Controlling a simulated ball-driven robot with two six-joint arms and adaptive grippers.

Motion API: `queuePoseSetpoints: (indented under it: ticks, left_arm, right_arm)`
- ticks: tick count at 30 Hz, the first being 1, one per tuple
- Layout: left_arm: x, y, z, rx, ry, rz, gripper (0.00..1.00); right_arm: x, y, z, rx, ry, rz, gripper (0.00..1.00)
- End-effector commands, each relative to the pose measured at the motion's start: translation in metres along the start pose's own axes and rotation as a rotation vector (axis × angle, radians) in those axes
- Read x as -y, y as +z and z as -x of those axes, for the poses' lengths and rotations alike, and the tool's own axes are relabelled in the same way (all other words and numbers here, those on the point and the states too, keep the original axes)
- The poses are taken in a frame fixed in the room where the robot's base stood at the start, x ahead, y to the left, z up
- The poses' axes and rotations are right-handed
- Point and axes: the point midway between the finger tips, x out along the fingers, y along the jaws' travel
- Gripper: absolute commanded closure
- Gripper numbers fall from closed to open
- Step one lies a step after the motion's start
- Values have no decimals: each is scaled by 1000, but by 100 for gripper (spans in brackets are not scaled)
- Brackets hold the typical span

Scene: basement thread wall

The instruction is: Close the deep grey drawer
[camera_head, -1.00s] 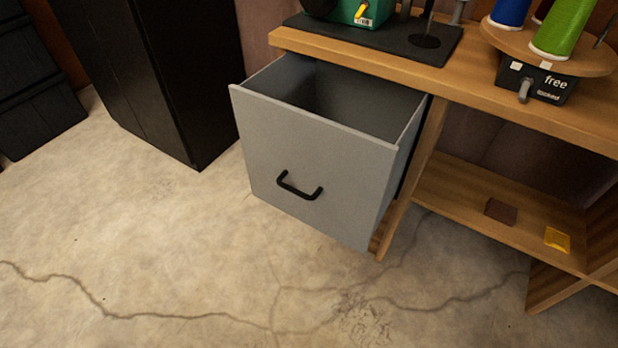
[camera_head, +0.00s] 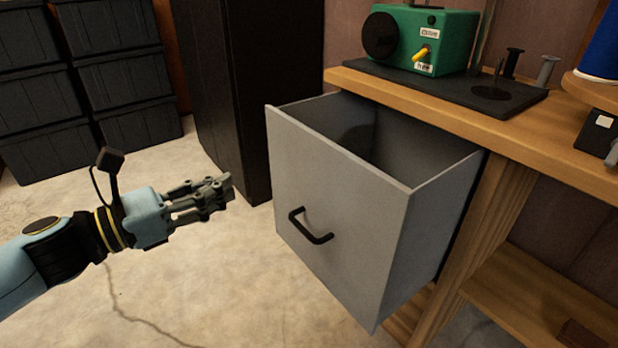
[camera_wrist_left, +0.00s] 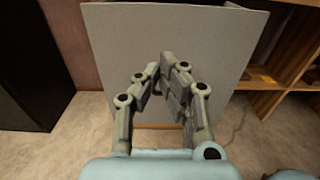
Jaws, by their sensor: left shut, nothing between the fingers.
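The deep grey drawer (camera_head: 335,207) is pulled well out from under the wooden bench, and its inside looks empty. It has a black bar handle (camera_head: 311,226) on its front. My left gripper (camera_head: 226,190) is shut and empty, to the left of the drawer front and apart from it in the head view. My right gripper is not in view.
A wooden bench (camera_head: 440,108) holds a green machine (camera_head: 425,38) on a dark mat. A tall black cabinet (camera_head: 225,90) stands left of the drawer. Black stacked bins (camera_head: 110,80) stand at the back left. The concrete floor before the drawer is clear.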

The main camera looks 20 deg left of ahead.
Motion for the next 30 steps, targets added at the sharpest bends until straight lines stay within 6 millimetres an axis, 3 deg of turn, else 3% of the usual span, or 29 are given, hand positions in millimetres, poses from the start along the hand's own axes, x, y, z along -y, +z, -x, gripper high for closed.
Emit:
queuePoseSetpoints:
  ticks: [5,15,21,30]
  left_arm:
    - [-1,3,-19,9,4,2,100]
    - [-2,4,-91,9,6,8,100]
    - [-1,2,-123,6,5,8,100]
    - [-2,2,-140,3,5,7,100]
  right_arm:
    - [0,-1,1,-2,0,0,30]
    - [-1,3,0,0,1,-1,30]
    - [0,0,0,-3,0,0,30]
    - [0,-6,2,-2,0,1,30]
